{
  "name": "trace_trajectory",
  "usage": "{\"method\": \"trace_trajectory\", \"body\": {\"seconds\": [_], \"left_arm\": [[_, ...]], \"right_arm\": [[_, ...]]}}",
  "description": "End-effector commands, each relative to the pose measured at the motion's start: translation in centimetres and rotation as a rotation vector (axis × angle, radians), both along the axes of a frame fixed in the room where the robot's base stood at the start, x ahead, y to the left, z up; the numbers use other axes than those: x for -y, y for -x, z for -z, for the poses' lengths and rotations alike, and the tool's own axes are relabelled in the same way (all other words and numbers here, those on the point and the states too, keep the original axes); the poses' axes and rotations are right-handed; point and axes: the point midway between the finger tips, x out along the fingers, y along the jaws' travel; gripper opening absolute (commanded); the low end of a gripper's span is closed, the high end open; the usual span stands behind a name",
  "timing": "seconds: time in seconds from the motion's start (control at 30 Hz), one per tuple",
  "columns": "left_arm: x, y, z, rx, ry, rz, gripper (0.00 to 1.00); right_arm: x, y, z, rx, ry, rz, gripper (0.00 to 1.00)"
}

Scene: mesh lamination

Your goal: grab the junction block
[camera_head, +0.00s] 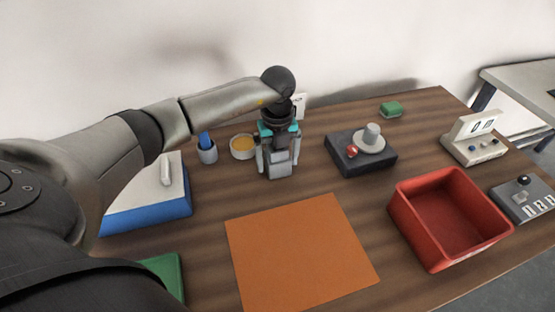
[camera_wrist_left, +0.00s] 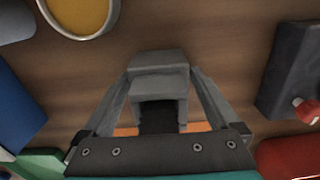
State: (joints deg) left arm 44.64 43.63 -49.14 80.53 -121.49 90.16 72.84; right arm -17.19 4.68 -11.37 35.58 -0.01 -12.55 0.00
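The junction block, a grey stepped block (camera_head: 279,165), is at the middle of the wooden table, behind the orange mat. My left gripper (camera_head: 279,158) points down over it, with one finger on each side. In the left wrist view the block (camera_wrist_left: 160,75) sits between the two fingers (camera_wrist_left: 162,78), which come close to its sides. Whether they touch it is not clear, and part of the block is hidden by the gripper. The block appears to be at table level. My right gripper is not in view.
An orange mat (camera_head: 300,255) lies in front. A red bin (camera_head: 405,207) stands at right, and a dark fixture with a grey knob (camera_head: 350,160) is right of the block. A yellow-filled bowl (camera_head: 243,147), a blue-topped cup (camera_head: 207,154) and a blue-white box (camera_head: 150,212) are left.

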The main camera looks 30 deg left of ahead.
Motion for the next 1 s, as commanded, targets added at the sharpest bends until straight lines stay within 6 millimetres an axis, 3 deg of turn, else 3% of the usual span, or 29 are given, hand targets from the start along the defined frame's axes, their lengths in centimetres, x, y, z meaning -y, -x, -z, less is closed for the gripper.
{"method": "trace_trajectory", "body": {"seconds": [0.07,0.8,1.0], "left_arm": [[-0.01,-0.01,-0.04,0.0,0.0,0.0,0.84],[-0.04,-0.03,-0.09,0.001,-0.001,-0.001,0.01],[-0.03,-0.08,-0.17,0.003,0.0,-0.001,0.0]], "right_arm": [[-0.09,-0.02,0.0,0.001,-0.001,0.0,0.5],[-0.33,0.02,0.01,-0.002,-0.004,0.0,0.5],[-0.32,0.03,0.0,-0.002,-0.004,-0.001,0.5]]}}
